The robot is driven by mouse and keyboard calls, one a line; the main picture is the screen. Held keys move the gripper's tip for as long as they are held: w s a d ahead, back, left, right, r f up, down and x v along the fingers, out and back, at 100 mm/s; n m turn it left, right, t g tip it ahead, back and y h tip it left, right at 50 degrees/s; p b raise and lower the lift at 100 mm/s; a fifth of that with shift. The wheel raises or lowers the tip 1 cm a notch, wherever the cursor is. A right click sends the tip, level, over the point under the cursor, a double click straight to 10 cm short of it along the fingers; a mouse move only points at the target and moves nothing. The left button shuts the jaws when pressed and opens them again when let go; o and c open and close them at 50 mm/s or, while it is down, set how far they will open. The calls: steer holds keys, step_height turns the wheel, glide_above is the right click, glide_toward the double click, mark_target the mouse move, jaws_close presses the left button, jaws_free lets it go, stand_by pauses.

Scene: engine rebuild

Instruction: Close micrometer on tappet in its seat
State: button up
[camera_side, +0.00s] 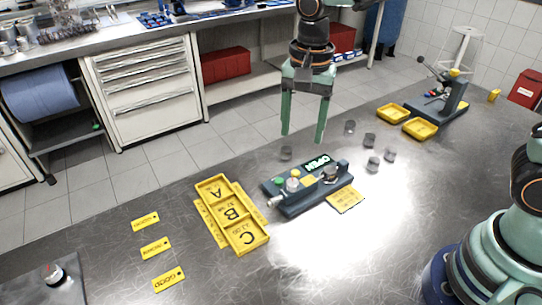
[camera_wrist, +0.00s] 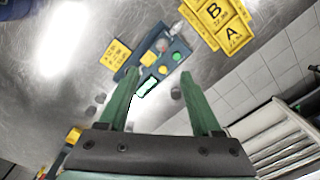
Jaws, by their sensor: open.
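The dark blue micrometer station (camera_side: 296,199) stands on the metal bench, and its lit display (camera_side: 316,163) reads OPEN. A pale cylindrical piece (camera_side: 292,184) sits on its left part near a green button; I cannot tell whether it is the tappet in its seat. A dark round part (camera_side: 331,174) is at its right end. My gripper (camera_side: 302,138) is open and empty, fingers pointing down, above and behind the station.
Several loose grey cylinders (camera_side: 369,140) lie right of the station; one (camera_side: 286,153) is behind it. A yellow A/B/C tray (camera_side: 243,248) is at left, with yellow tags (camera_side: 155,248) beyond. Yellow trays (camera_side: 420,129) and a lever stand (camera_side: 455,98) are at back right.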

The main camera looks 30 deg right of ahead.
mark_target(293, 181)
steer(key=shift+m, duration=0.4)
steer(key=f, duration=0.8)
steer(key=a+f, duration=0.1)
steer(key=f, duration=0.4)
steer(key=shift+w+f, duration=0.1)
steer(key=shift+w, duration=0.05)
jaws_close()
